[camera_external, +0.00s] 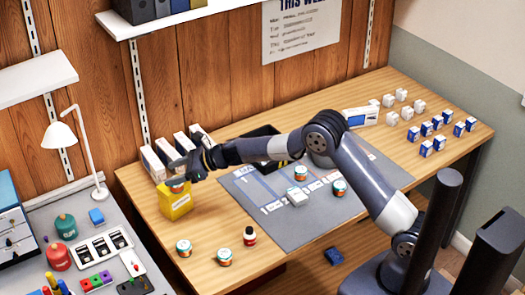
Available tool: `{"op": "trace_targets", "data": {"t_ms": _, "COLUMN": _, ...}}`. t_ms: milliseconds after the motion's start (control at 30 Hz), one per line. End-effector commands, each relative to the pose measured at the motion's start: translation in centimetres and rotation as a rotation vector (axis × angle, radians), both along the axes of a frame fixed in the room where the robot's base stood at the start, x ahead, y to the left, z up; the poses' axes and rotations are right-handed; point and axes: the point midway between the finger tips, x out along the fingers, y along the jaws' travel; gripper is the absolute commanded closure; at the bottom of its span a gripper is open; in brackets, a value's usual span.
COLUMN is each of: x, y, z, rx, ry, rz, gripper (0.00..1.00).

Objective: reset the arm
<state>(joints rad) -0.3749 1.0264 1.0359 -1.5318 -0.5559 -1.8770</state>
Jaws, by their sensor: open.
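My gripper (184,167) is open at the left end of the wooden table (300,258). My arm reaches out to it from the right, across the grey mat (270,233). The gripper is over a yellow box (175,205) that has a small jar (178,187) at its top. I cannot tell whether the fingers touch the jar. Several white boxes (153,164) stand in a row just behind the gripper, and the gripper partly hides some of them.
More jars (300,173) and a white item (298,198) are on the mat. A black tray (262,138) is behind my arm. Small blue and white boxes (426,129) stand at right. A lamp (62,137) stands left.

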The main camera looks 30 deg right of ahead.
Motion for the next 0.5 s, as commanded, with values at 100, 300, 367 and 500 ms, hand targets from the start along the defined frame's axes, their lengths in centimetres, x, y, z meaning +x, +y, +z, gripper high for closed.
{"op": "trace_targets", "data": {"t_ms": 100, "x": 0.0, "y": 0.0, "z": -2.6, "rx": -0.001, "ry": 0.006, "rz": -0.001, "gripper": 0.37}}
{"op": "trace_targets", "data": {"t_ms": 300, "x": -1.1, "y": -1.7, "z": -2.8, "rx": 0.001, "ry": -0.002, "rz": -0.001, "gripper": 0.37}}
{"op": "trace_targets", "data": {"t_ms": 367, "x": -1.5, "y": -2.3, "z": -2.4, "rx": 0.001, "ry": -0.003, "rz": -0.001, "gripper": 0.37}}
{"op": "trace_targets", "data": {"t_ms": 500, "x": -2.3, "y": -3.6, "z": -1.5, "rx": 0.0, "ry": -0.002, "rz": -0.001, "gripper": 0.37}}
